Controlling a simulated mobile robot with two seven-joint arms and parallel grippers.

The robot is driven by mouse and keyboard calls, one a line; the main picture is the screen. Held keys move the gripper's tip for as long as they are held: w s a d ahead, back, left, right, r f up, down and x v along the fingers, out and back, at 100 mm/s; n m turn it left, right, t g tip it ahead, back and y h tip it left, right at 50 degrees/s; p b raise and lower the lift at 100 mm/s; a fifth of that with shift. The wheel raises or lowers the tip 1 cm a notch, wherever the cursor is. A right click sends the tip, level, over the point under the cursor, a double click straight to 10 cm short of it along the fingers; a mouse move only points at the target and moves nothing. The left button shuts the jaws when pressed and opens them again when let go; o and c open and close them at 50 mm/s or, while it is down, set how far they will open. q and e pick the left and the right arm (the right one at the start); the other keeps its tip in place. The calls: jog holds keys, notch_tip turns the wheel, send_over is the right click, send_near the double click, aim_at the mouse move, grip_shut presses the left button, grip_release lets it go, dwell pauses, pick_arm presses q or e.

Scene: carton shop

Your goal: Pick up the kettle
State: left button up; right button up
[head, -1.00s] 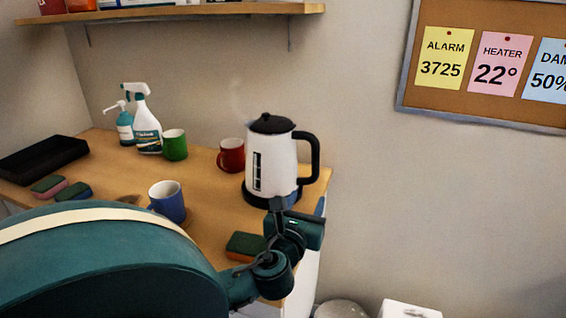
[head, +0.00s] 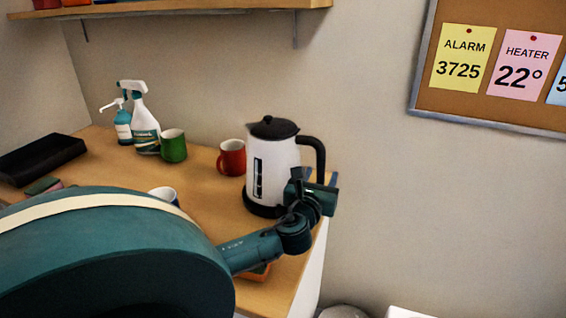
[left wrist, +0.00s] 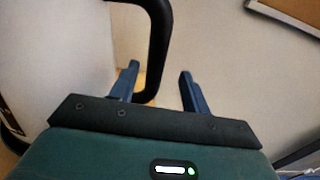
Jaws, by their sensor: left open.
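The white kettle (head: 271,170) with a black lid, base and handle stands upright at the right end of the wooden counter. Its black handle (head: 319,156) faces right. My left gripper (head: 312,180) is in front of the handle's lower part in the head view. In the left wrist view, the open fingers (left wrist: 158,88) point ahead, with the lower end of the handle (left wrist: 157,60) near the left finger and partly between them. The kettle's white side (left wrist: 60,60) fills the left of that view. I cannot tell whether a finger touches the handle. My right gripper is not in view.
A black tray (head: 40,158) lies far left. The wall is close behind.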

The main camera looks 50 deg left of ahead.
pick_arm(q)
jog(key=x, duration=0.5)
jog(key=shift+a+f, duration=0.15)
jog(key=shift+a, duration=0.2)
jog(key=shift+s, duration=0.1)
grip_shut()
dwell(0.9)
jog(key=shift+a, duration=0.1)
